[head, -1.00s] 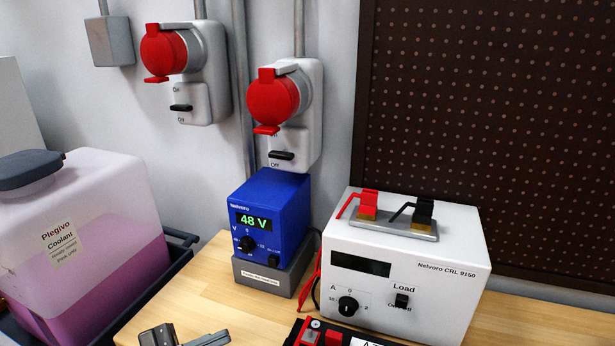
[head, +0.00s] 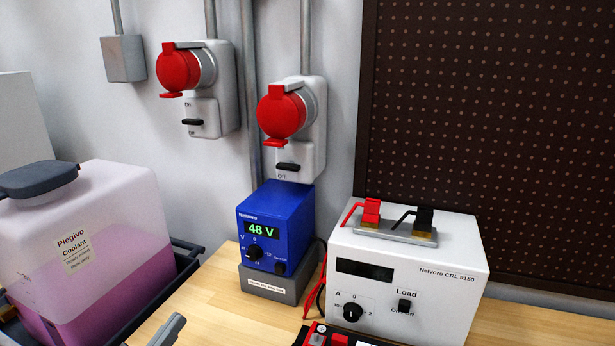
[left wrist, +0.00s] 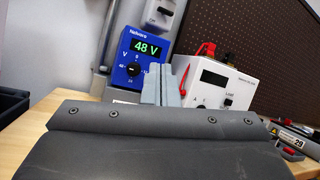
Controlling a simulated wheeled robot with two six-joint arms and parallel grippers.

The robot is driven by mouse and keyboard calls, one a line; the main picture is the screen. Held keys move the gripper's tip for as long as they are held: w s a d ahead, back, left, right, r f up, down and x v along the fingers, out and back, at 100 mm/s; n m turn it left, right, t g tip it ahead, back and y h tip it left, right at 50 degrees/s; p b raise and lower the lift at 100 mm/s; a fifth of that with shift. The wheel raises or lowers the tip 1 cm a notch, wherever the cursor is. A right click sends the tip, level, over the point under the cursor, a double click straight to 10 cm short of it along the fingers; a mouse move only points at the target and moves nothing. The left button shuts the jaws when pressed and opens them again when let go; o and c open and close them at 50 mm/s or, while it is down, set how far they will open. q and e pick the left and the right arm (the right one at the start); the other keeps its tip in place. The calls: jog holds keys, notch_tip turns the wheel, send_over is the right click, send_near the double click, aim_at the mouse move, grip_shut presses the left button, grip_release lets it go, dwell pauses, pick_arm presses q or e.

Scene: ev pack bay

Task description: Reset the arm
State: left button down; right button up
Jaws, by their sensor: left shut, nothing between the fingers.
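My left gripper (head: 168,330) shows only as a grey finger at the bottom edge of the head view, over the wooden bench. In the left wrist view its two pale fingers (left wrist: 167,86) are together with nothing between them. They point towards the gap between the blue supply (left wrist: 140,55) and the white load box (left wrist: 235,83); whether they touch anything there is not clear, but they look apart from both. My right gripper is not in view.
The blue supply (head: 275,225) reads 48 V beside the white load box (head: 455,270) with red and black clamps. A black-and-red item (head: 325,337) is cut off at the bottom. A pink coolant jug (head: 110,215) stands left. Bare bench (head: 215,300) lies in front of the supply.

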pick_arm(q)
jog(key=s+a+f+n+y, duration=0.1)
jog(key=a+f+n+y, duration=0.1)
jog(key=a+n+y, duration=0.6)
jog(key=a+f+n+y, duration=0.2)
jog(key=n+y, duration=0.4)
jog(key=n, duration=0.6)
jog(key=s+a+f+n+g+y, duration=0.3)
jog(key=s+f+n+g, duration=0.4)
jog(key=f+n, duration=0.45)
jog(key=s+d+f+n+g+h, duration=0.1)
jog(key=s+d+f+n+g, duration=0.1)
jog(key=s+f+n+g, duration=0.35)
jog(key=s+d+f+n+g+h, duration=0.2)
jog(key=s+d+n+g, duration=0.1)
jog(key=s, duration=0.6)
notch_tip(320, 180, down, 24)
jog(key=s+a+g+p, duration=0.2)
jog(key=p, duration=0.1)
jog(key=s+d+f+p, duration=0.1)
jog(key=s+f+p, duration=0.1)
jog(key=s+f, duration=1)
jog(key=shift+s+d+g+h, duration=0.3)
jog(key=shift+s+g+h, duration=0.15)
jog(key=shift+s, duration=0.5)
